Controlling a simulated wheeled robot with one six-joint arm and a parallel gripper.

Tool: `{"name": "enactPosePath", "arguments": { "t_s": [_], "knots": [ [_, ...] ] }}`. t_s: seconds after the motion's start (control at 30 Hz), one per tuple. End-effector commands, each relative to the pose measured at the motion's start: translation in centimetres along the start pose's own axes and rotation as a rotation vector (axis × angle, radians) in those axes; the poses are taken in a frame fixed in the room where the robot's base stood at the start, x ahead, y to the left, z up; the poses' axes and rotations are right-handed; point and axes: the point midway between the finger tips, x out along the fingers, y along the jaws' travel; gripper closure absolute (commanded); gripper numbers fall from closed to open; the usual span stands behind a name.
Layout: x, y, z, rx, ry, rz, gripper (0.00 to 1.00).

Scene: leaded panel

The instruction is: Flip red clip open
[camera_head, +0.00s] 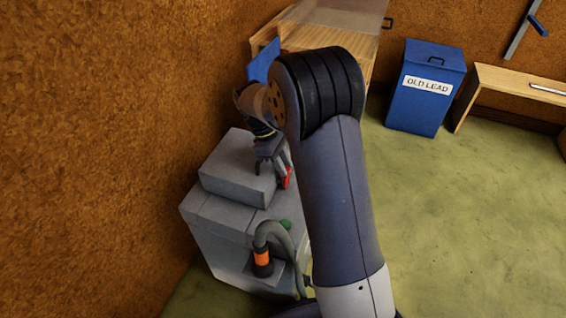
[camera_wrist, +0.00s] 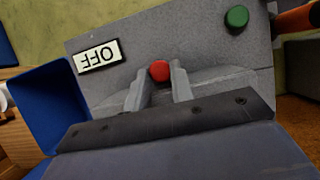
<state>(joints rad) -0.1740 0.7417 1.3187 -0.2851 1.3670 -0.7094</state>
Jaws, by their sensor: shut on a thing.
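The red clip (camera_head: 288,178) is on the side of a grey box-shaped unit (camera_head: 236,172) in the head view. In the wrist view the red clip (camera_wrist: 159,71) shows as a small rounded red end between my fingertips. My gripper (camera_head: 274,165) is at the unit's front side, fingers down. In the wrist view my gripper (camera_wrist: 160,84) is shut on the red clip, with one finger on each side of it. The fingers hide much of the clip, and its angle cannot be told.
A green button (camera_wrist: 237,16) and an upside-down OFF label (camera_wrist: 99,56) are on the grey unit. A grey hose with an orange band (camera_head: 262,257) stands in front. A blue OLD LEAD bin (camera_head: 425,88) and wooden bench (camera_head: 505,78) are at right. The floor there is clear.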

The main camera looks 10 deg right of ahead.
Motion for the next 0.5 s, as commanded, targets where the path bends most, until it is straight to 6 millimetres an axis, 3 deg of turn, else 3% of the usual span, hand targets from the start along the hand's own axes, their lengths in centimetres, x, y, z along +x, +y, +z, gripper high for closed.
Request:
{"name": "enactPosePath", "arguments": {
  "t_s": [0.27,0.5],
  "knots": [
    [0.2,0.0,0.8,0.003,0.072,0.0,1.0],
    [1.0,0.0,2.4,0.008,0.244,-0.001,1.0]
  ]
}}
